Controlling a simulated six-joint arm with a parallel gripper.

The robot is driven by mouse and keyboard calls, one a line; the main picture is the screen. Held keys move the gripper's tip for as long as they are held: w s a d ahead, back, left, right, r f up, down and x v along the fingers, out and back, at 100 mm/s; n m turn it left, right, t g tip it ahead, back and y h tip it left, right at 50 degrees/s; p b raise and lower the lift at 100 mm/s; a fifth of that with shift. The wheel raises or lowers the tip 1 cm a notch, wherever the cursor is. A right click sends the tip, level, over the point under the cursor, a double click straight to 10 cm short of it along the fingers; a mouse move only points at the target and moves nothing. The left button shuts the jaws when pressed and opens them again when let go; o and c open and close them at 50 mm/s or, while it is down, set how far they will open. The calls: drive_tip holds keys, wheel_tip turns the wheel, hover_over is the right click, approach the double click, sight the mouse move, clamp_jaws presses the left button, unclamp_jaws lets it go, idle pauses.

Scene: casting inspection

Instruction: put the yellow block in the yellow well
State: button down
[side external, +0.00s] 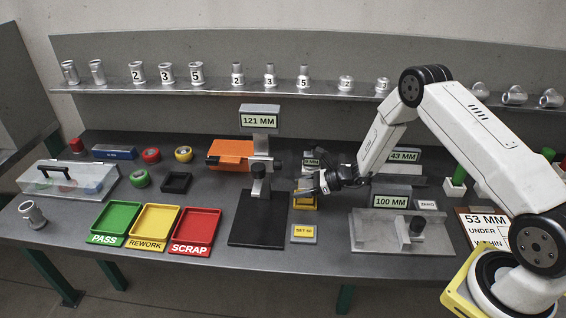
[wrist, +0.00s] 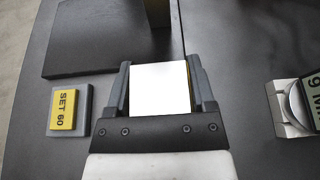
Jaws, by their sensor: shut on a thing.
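My gripper (side external: 314,188) is right of the black stand plate, low over the table. In the wrist view its jaws (wrist: 160,82) are shut on a block with a glaring white face and a thin yellow edge (wrist: 191,78). In the side view a yellow block (side external: 305,203) shows at the fingertips, partly hidden by them. I cannot tell whether it touches the table. The yellow REWORK tray (side external: 154,227) lies at left between the green and red trays and looks empty. It is the only yellow recess I can make out.
A yellow SET 60 plate on a grey base (side external: 303,234) lies just in front; it also shows in the wrist view (wrist: 68,110). The black stand (side external: 258,218) is between my gripper and the red SCRAP tray (side external: 195,230). The 100 MM gauge (side external: 391,202) is at right.

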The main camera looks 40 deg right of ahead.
drive_tip(key=shift+f, duration=0.25)
drive_tip(key=shift+f, duration=0.15)
unclamp_jaws()
drive_tip(key=v, duration=1.2)
idle(0.7)
